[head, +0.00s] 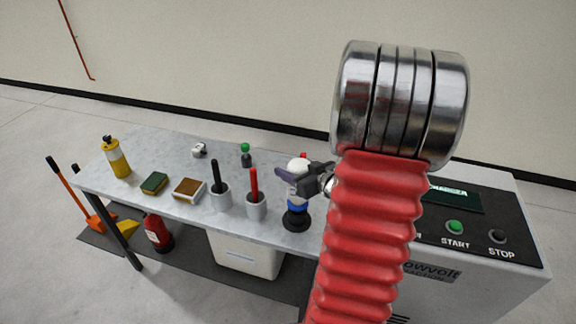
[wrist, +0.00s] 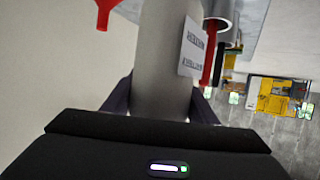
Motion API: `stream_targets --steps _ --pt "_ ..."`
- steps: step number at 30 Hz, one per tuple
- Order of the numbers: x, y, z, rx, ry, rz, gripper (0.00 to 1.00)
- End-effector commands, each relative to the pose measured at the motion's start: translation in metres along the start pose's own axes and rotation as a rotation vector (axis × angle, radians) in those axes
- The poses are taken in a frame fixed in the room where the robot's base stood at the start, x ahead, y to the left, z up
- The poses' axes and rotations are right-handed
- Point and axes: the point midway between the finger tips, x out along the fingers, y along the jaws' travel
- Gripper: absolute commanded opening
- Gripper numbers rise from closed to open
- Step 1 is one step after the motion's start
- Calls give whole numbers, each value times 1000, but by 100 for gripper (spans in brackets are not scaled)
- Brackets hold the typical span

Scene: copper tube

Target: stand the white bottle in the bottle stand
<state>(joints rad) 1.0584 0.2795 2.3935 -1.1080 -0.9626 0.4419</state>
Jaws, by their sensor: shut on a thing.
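In the head view, the white bottle (head: 297,167) is roughly upright at the front of the table. My gripper (head: 301,181) is shut on its upper part, coming from the right. Below the gripper are a blue band (head: 296,205) and a black round base, which looks like the bottle stand (head: 296,221). I cannot tell whether the bottle's bottom touches the stand. In the wrist view, the pale bottle (wrist: 163,45) passes between my gripper's dark fingers (wrist: 160,100). The stand cannot be made out there.
Left of the bottle stand two grey cups, one with a red-handled tool (head: 254,200), one with a black-handled tool (head: 218,192). Sponges, a yellow bottle (head: 117,158) and a small green-capped bottle (head: 246,155) are farther away. A control panel (head: 470,232) is at right.

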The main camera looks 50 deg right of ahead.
Motion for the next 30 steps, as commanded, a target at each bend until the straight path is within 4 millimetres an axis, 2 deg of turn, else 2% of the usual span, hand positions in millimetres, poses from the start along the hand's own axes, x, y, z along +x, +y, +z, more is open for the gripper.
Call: stream_targets --steps 30 --pt "10 0 24 -1 2 0 0"
